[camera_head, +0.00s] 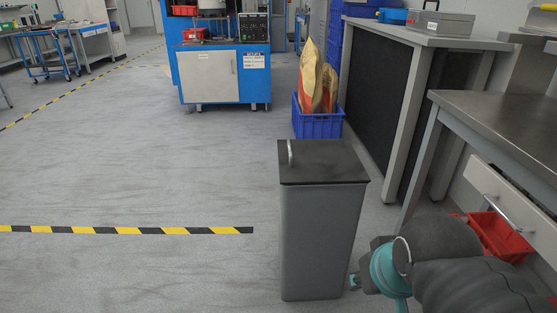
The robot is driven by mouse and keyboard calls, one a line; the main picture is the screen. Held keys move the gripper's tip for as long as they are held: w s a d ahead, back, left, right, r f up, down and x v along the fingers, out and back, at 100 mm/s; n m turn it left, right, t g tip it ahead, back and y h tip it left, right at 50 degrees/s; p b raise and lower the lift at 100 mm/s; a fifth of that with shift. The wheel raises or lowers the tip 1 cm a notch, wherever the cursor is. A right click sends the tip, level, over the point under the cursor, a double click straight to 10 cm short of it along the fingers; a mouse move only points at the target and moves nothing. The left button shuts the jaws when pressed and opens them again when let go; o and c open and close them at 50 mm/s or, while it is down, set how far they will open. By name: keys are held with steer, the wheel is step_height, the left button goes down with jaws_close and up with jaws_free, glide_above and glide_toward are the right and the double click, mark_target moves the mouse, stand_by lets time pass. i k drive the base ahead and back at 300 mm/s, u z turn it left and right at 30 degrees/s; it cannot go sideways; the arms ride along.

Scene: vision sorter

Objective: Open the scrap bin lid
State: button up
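The scrap bin (320,240) is a tall grey bin standing on the floor near the middle of the head view. Its flat black lid (325,164) lies closed on top. A light metal handle (289,153) stands up at the lid's left edge. My arm, with dark grey links and teal joint parts, reaches in at the lower right, beside the bin's right side. The fingers of my gripper cannot be made out in this view.
A blue crate (318,124) with brown paper sacks (316,82) stands behind the bin. A grey workbench (500,108) and a red bin (497,236) are at right. A blue machine cabinet (222,76) stands at the back. Floor left of the bin is clear, with yellow-black tape (125,230).

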mark_target(309, 161)
steer(key=z, duration=0.4)
steer(key=i, duration=1.05)
steer(key=u, duration=0.5)
